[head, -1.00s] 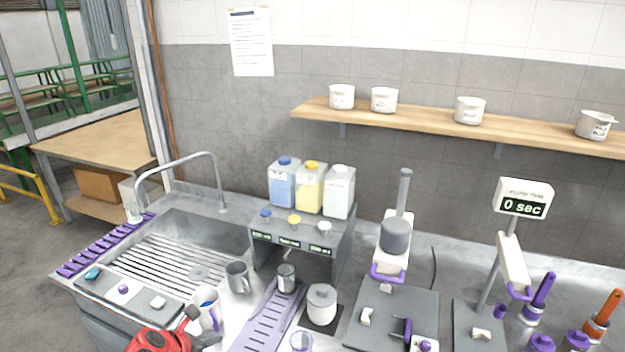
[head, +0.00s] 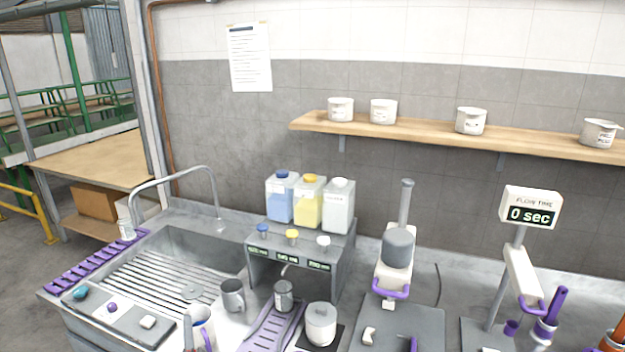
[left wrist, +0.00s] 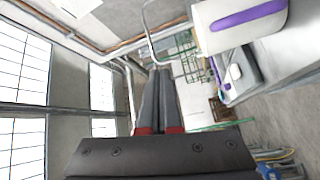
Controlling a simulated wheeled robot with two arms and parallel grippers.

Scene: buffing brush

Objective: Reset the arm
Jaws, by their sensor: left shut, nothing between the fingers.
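My left gripper (left wrist: 160,72) points away from the camera in the left wrist view. Its two dark fingers lie together with nothing between them. In the head view only a narrow tip of it (head: 188,334) seems to show at the bottom edge, just left of a white mug with a purple handle (head: 204,330). A white body with a purple band (left wrist: 243,22), likely that mug, shows close by in the left wrist view, right of the fingers and apart from them. My right gripper is in neither view.
A sink (head: 190,235) with a tall faucet (head: 172,179) is at left. A metal mug (head: 233,295), a metal cup (head: 284,296) and a lidded white pot (head: 321,325) stand near a dispenser stand (head: 345,250). A flow-time display (head: 530,207) stands at right.

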